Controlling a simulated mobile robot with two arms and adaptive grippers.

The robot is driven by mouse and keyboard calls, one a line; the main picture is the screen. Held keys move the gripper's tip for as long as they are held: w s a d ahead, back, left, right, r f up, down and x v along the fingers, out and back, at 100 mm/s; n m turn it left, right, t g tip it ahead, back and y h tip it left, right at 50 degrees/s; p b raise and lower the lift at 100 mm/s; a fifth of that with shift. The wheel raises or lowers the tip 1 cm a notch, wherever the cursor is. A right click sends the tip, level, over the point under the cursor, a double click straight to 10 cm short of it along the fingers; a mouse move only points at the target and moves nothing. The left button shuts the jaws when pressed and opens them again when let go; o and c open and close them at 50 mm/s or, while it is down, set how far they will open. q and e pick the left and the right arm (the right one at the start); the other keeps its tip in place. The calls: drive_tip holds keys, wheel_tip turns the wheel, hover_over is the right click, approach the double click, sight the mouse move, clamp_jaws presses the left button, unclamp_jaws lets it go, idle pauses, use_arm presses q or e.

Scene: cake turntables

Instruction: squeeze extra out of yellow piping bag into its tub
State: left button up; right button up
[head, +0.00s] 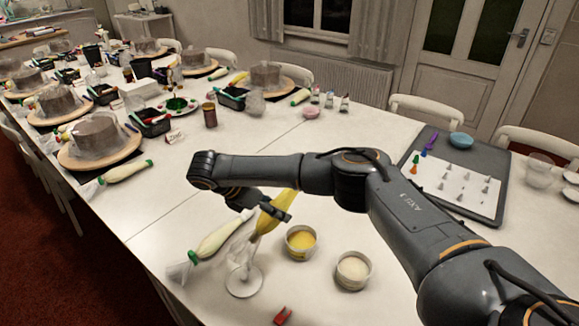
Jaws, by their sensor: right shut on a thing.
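My right gripper (276,208) reaches in from the right and is shut on the yellow piping bag (268,223). The bag is tilted, and its upper part is partly hidden by the gripper. The clear tub with yellow filling (301,241) stands on the table just right of the bag, with the bag's lower end left of it. Whether the bag touches anything below is hard to tell. My left gripper does not show.
A tub of whitish filling (353,269) stands right of the yellow one. A pale piping bag (218,238) and a clear stand with a round base (243,283) are left. A red clip (282,316) lies in front. A dark tray (487,155) with nozzles is at right.

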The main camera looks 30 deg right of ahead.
sight(280, 198)
drive_tip(key=d+n+t, duration=0.1)
drive_tip(key=w+n+t+h, duration=0.1)
drive_tip(key=n, duration=0.1)
drive_tip(key=w+d+n+t+p, duration=0.1)
drive_tip(key=shift+d+r+n+t+h, duration=0.3)
drive_tip(key=shift+n+t, duration=0.1)
drive_tip(key=w+d+r+n+t+y+p, duration=0.1)
drive_tip(key=w+d+r+n+t+p, duration=0.25)
drive_tip(key=w+d+n+t, duration=0.35)
drive_tip(key=f+b, duration=0.1)
drive_tip(key=b, duration=0.1)
drive_tip(key=s+f+t+b, duration=0.1)
drive_tip(key=f+b, duration=0.1)
drive_tip(key=s+a+f+t+b, duration=0.1)
drive_tip(key=f+b, duration=0.1)
drive_tip(key=b, duration=0.1)
drive_tip(key=shift+s+a+n, duration=0.1)
drive_tip(key=shift+n, duration=0.3)
drive_tip(key=shift+r, duration=0.15)
drive_tip(key=shift+r+p, duration=0.2)
drive_tip(key=shift+p, duration=0.6)
